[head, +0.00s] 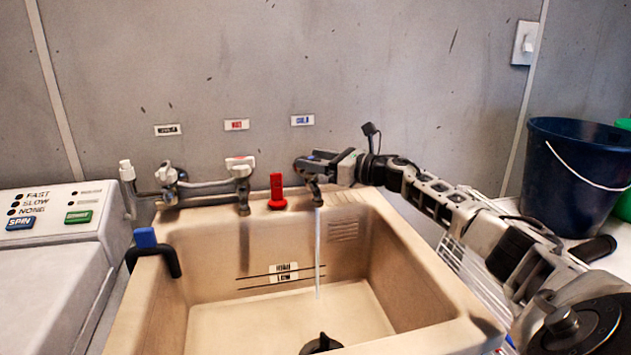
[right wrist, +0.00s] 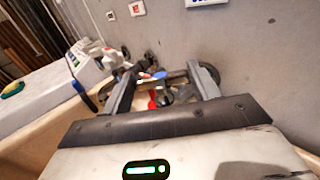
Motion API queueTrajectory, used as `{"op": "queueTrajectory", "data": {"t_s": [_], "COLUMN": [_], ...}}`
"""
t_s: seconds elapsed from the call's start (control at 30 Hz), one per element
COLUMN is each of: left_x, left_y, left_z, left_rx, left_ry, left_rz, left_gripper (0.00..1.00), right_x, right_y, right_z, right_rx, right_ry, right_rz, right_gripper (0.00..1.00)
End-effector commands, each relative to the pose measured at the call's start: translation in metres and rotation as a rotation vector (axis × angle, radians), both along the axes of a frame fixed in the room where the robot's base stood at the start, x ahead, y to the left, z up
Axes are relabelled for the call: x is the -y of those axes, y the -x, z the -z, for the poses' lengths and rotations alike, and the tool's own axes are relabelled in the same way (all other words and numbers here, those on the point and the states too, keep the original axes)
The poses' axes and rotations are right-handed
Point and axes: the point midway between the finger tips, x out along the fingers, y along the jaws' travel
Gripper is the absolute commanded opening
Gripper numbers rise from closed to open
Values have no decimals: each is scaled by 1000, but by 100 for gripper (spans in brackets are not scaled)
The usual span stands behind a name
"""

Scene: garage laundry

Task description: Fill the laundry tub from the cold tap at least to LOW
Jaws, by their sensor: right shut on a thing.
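The beige laundry tub (head: 215,270) fills the middle of the head view. Its back inner wall carries two dark lines with the HIGH/LOW label (head: 284,272). My right gripper (head: 308,165) reaches in from the right and is shut on the cold tap (head: 316,190), under the blue-lettered label (head: 302,120). In the right wrist view, my right gripper's fingers (right wrist: 163,88) stand on either side of the tap handle, which is partly hidden. A thin water stream (head: 318,250) falls from the spout into the tub. I cannot make out a clear water surface. My left gripper is not in view.
The hot tap (head: 241,178) stands left of the cold one, with a red upright piece (head: 277,192) between them. A black round piece (head: 321,344) shows at the tub's front. A washer (head: 45,260) is at left, a blue bucket (head: 575,170) at right.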

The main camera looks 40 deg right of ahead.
Motion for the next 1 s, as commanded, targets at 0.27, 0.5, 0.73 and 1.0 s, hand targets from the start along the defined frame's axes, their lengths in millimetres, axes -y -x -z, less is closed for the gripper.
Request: {"op": "queueTrajectory", "data": {"t_s": [0.27, 0.5, 0.73, 1.0], "left_x": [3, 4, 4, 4], "left_y": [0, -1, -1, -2], "left_z": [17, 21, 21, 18], "left_rx": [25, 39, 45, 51], "left_ry": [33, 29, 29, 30], "left_rz": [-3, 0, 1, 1], "left_gripper": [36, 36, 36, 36], "right_x": [3, 3, 3, 3], "right_y": [-2, -2, -2, -2], "right_z": [2, 0, -1, -1], "right_rx": [4, 3, 1, 2], "right_ry": [-4, -2, -3, -2], "right_rz": [-148, -222, -247, -249], "right_gripper": [37, 37, 37, 37]}}
